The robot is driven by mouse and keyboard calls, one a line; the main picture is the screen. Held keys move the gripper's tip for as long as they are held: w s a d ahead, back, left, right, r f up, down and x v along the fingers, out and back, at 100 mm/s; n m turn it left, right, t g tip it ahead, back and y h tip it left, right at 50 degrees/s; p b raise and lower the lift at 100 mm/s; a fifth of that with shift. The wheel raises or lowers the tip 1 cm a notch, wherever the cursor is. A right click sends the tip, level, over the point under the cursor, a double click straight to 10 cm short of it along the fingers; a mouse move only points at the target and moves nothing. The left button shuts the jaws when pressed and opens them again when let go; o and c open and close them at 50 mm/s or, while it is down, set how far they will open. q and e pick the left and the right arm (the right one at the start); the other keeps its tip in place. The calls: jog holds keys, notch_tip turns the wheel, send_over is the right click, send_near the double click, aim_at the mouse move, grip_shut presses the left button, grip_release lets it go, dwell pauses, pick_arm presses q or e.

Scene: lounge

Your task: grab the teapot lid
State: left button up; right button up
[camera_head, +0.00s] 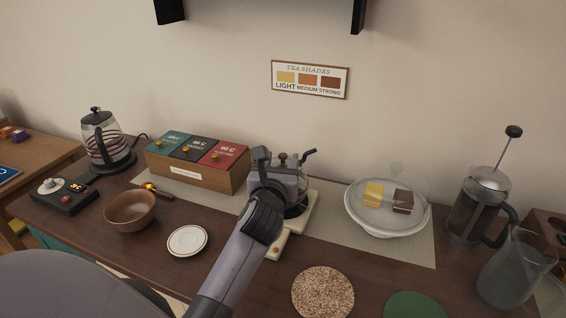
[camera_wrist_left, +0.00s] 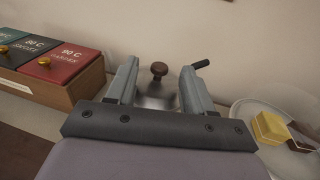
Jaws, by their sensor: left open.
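The teapot (camera_head: 297,207) stands on a pale base on the table, mostly hidden behind my left arm. Its lid (camera_wrist_left: 157,90) is greyish with a round brown knob (camera_wrist_left: 159,69); the knob also shows in the head view (camera_head: 283,158). My left gripper (camera_wrist_left: 158,78) is open, with one finger to each side of the lid knob in the wrist view; nothing is held. In the head view the left gripper (camera_head: 278,168) is at the teapot's top. Whether the fingers touch the lid cannot be told. My right gripper is not in view.
Left of the teapot is a wooden tea box (camera_head: 190,175). Right are a clear-covered white dish (camera_head: 385,228) and a French press (camera_head: 470,212). A brown bowl (camera_head: 130,211) and small plate (camera_head: 187,241) sit front left. A kettle (camera_head: 103,140) stands far left.

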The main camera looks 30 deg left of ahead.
pick_arm(q)
jog(key=shift+w+a, duration=0.25)
jog(key=shift+w, duration=0.2)
grip_shut()
jog(key=shift+r, duration=0.1)
